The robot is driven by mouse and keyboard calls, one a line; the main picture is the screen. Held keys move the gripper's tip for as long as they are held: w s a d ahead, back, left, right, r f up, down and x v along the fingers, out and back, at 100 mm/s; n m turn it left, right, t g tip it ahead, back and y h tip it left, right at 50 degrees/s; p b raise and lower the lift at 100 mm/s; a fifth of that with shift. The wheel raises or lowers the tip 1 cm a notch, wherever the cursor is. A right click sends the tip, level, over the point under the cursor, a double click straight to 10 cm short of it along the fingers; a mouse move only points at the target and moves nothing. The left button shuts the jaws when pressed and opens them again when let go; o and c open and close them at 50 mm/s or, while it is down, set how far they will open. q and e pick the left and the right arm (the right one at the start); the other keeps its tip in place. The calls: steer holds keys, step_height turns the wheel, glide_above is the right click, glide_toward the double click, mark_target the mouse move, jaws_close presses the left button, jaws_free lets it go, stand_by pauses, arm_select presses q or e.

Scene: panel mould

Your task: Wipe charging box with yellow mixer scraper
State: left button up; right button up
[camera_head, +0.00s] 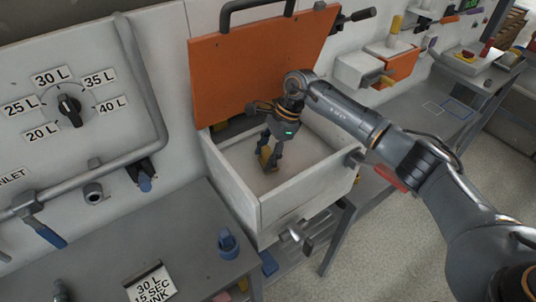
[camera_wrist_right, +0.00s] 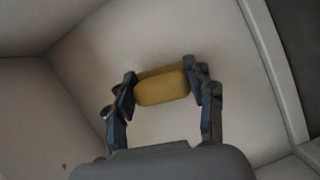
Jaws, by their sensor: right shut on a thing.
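The charging box (camera_head: 303,211) is a white open-topped box on the wall unit, with its orange lid (camera_head: 255,65) raised behind it. My right gripper (camera_head: 268,160) reaches down into the box. It is shut on the yellow mixer scraper (camera_head: 265,157). In the right wrist view the scraper (camera_wrist_right: 162,85) shows as a yellow block between the two fingers (camera_wrist_right: 160,84), over the box's pale inner surface. I cannot tell whether the scraper touches the box. My left gripper is not in view.
A dial panel (camera_head: 70,105) with litre labels is on the wall at left. A grey bench (camera_head: 180,235) holds a blue knob (camera_head: 228,243) and a label plate (camera_head: 151,284). A second box with an orange lid (camera_head: 400,68) stands farther right. Floor at right is clear.

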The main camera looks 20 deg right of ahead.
steer(key=shift+s+a, duration=0.1)
steer(key=shift+a, duration=0.25)
steer(key=shift+s+a+r, duration=0.1)
steer(key=shift+a, duration=0.2)
steer(key=r, duration=0.2)
steer(key=shift+a+r+p, duration=0.2)
steer(key=shift+r+p, duration=0.15)
steer(key=shift+p, duration=0.05)
steer(key=shift+p+v, duration=0.5)
steer(key=shift+v, duration=0.6)
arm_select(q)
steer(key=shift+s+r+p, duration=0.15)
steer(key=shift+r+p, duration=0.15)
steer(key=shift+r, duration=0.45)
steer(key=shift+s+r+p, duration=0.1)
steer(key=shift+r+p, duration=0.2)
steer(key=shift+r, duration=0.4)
arm_select(e)
steer(key=shift+a+r, duration=0.2)
steer(key=shift+r, duration=1.45)
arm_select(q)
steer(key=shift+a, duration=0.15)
